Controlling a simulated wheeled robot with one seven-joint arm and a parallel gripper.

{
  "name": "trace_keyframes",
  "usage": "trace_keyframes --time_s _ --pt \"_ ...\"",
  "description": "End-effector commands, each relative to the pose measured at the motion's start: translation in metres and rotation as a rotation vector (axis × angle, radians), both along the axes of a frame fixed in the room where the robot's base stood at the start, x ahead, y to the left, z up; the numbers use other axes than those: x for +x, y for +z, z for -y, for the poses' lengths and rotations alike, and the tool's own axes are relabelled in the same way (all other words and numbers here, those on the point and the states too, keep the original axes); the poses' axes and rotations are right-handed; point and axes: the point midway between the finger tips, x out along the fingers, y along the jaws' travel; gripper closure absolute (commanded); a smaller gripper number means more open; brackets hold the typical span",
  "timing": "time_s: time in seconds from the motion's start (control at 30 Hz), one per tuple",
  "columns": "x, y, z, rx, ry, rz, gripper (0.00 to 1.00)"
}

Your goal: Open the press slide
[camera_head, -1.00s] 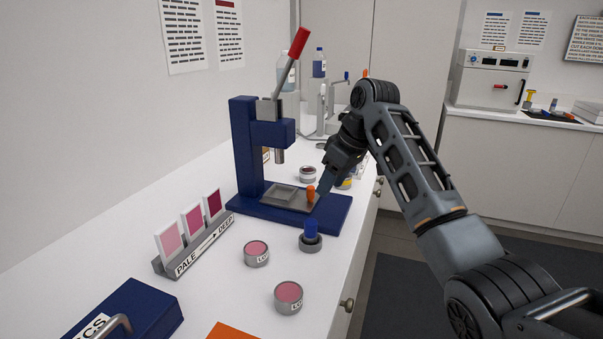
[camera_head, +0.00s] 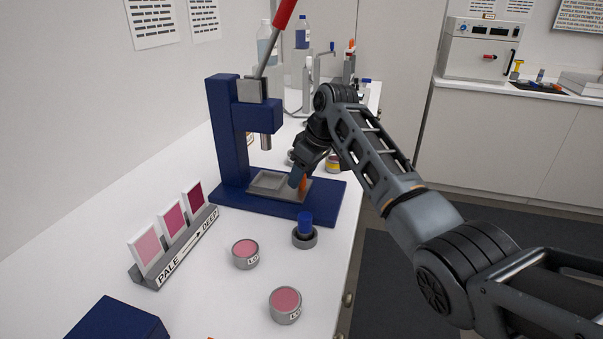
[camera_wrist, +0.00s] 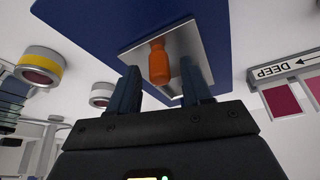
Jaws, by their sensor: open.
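The blue press (camera_head: 228,140) stands on the white counter, its red-tipped lever (camera_head: 284,14) raised. Its grey slide (camera_head: 268,182) lies on the blue base below the ram, with an orange knob (camera_head: 303,184) at the right end. The knob also shows upright in the wrist view (camera_wrist: 159,62), in front of the fingers. My gripper (camera_head: 298,181) is over the right end of the slide, beside the knob. In the wrist view its two fingers (camera_wrist: 160,88) are apart, with the knob between or just beyond the tips. I cannot tell whether they touch it.
A blue-knobbed grey piece (camera_head: 304,234) stands just in front of the press base. Two pink jars (camera_head: 245,254) (camera_head: 285,305) sit nearer. A swatch rack (camera_head: 175,250) stands at left. More jars and bottles are behind the press.

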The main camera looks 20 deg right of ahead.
Motion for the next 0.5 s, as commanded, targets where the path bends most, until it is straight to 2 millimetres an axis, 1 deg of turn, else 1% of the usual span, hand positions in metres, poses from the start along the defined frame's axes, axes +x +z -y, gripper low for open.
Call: trace_keyframes --time_s 0.1,0.33,0.5 --pt "0.0012 -0.0039 -0.0010 0.000 0.000 0.000 0.51" --pt "0.0013 -0.0043 -0.0012 0.000 0.001 0.000 0.52" --pt "0.0012 -0.0041 -0.0011 0.000 0.001 0.000 0.68"
